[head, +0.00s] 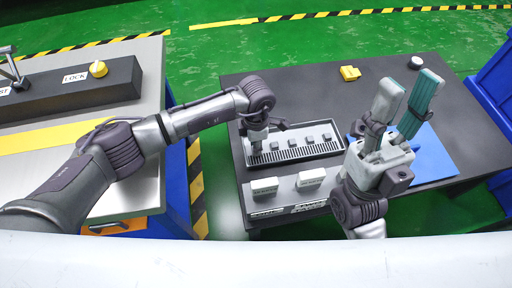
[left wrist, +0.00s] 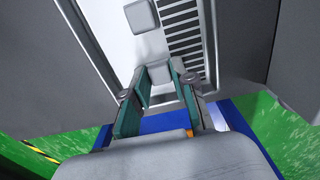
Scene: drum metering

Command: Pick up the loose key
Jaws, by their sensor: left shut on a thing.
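Several small grey key blocks sit in a row in a pale tray (head: 337,150) with a dark ribbed strip, on the dark table. My left gripper (head: 256,145) points down into the left end of this tray. In the left wrist view its fingers (left wrist: 161,78) are closed on the sides of a small grey key (left wrist: 158,74). Another grey block (left wrist: 142,15) lies further along the row. I cannot tell whether the held key touches the tray floor. My right gripper (head: 408,92) is open and empty, its fingers raised above the table's right part.
A blue mat (head: 436,155) lies under my right gripper. A yellow piece (head: 349,73) and a white-topped cylinder (head: 416,62) are at the back. A bench with a LOCK panel (head: 105,84) stands left.

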